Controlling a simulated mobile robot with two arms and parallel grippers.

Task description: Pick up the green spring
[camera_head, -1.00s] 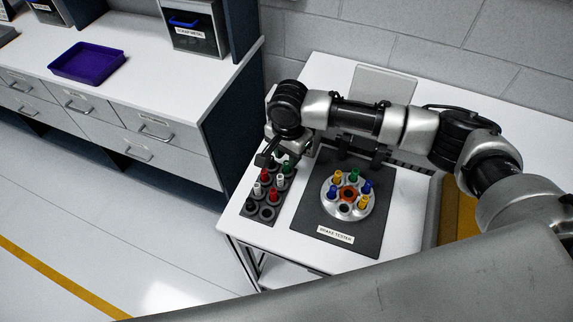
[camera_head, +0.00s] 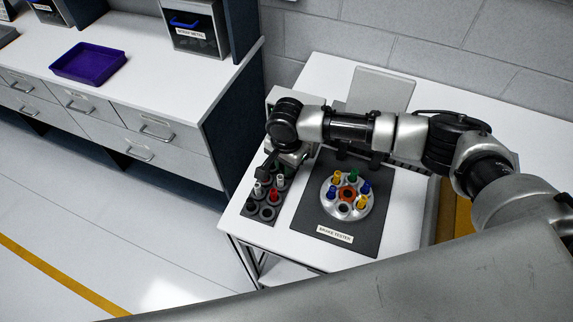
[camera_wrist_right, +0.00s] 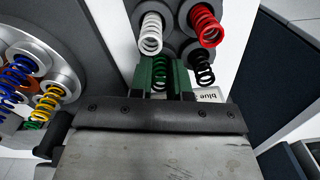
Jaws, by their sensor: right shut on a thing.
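The green spring (camera_wrist_right: 160,74) is between the fingers of my right gripper (camera_wrist_right: 162,80) in the right wrist view, beside the rack's cups; most of it is hidden by the fingers. My right gripper is shut on it. In the head view the right gripper (camera_head: 274,163) is over the far end of the dark spring rack (camera_head: 252,211), and the arm and wrist cover much of it. I cannot tell how far the spring is from its cup. Another green spring (camera_head: 353,174) stands in the round silver fixture. My left gripper is not in view.
The rack holds white (camera_wrist_right: 151,34), red (camera_wrist_right: 207,27) and black (camera_wrist_right: 203,68) springs close to the gripper. The silver fixture (camera_head: 362,208) with blue, yellow and green springs stands to the right on a dark mat (camera_head: 376,240). A purple tray (camera_head: 88,63) lies on the left counter.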

